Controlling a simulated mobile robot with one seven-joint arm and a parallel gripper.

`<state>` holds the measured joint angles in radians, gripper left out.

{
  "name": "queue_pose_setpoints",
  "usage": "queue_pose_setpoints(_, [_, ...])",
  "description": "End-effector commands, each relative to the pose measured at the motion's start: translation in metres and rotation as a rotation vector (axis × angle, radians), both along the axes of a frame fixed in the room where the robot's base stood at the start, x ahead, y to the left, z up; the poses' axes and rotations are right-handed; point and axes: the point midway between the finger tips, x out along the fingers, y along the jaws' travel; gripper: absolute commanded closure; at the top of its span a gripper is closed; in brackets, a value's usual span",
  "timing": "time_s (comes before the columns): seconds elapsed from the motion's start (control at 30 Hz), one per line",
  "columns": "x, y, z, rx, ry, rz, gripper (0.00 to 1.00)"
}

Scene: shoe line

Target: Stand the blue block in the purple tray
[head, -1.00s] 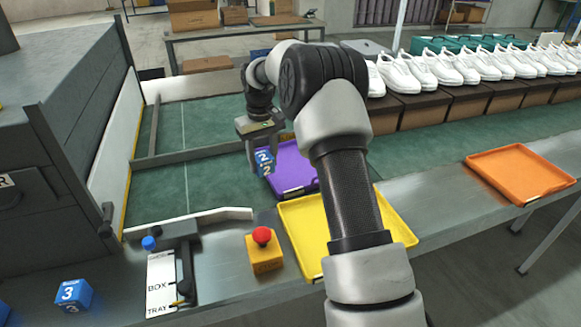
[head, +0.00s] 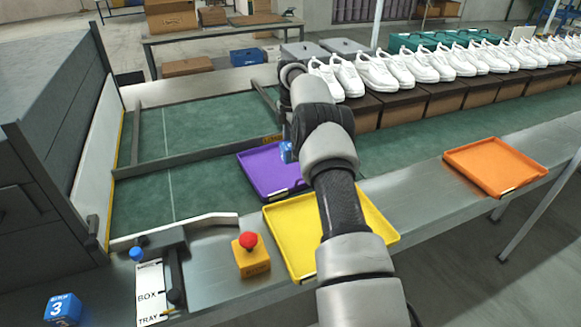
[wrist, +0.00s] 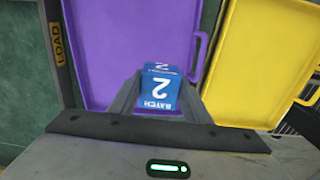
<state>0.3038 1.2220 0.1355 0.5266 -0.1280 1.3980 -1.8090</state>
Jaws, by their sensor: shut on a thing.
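The blue block (wrist: 158,90), marked with a white 2 and BATCH, is between the fingers of my gripper (wrist: 156,100) in the wrist view. The gripper is shut on it. The purple tray (wrist: 105,45) lies behind and around the block in that view. In the head view the block (head: 286,152) shows beside my arm, over the right part of the purple tray (head: 258,170). My arm hides most of the gripper and part of the tray there. I cannot tell whether the block touches the tray floor.
A yellow tray (head: 290,235) lies in front of the purple tray, partly under my arm. An orange tray (head: 495,165) is at the right. A red-button box (head: 251,257) and another blue block (head: 62,309), marked 3, are at the front left. White shoes (head: 405,68) stand on boxes behind.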

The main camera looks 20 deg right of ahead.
Motion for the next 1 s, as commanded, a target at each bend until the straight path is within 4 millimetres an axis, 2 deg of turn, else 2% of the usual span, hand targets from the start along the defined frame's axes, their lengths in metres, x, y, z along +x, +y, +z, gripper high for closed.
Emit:
queue_pose_setpoints(0.03, [-0.001, 0.0, -0.013, 0.001, 0.003, -0.001, 0.86])
queue_pose_setpoints(0.1, [-0.001, 0.0, -0.024, 0.001, 0.002, -0.001, 0.86])
queue_pose_setpoints(0.27, [0.0, 0.0, -0.038, 0.0, 0.0, -0.002, 0.86])
queue_pose_setpoints(0.5, [-0.001, 0.001, -0.076, 0.001, 0.001, -0.003, 0.86])
queue_pose_setpoints(0.93, [0.0, 0.001, -0.085, 0.001, 0.0, -0.003, 0.86])
queue_pose_setpoints(0.97, [0.0, 0.001, -0.084, 0.0, 0.0, -0.003, 0.53])
queue_pose_setpoints(1.0, [0.0, 0.001, -0.084, 0.0, 0.0, -0.003, 0.46])
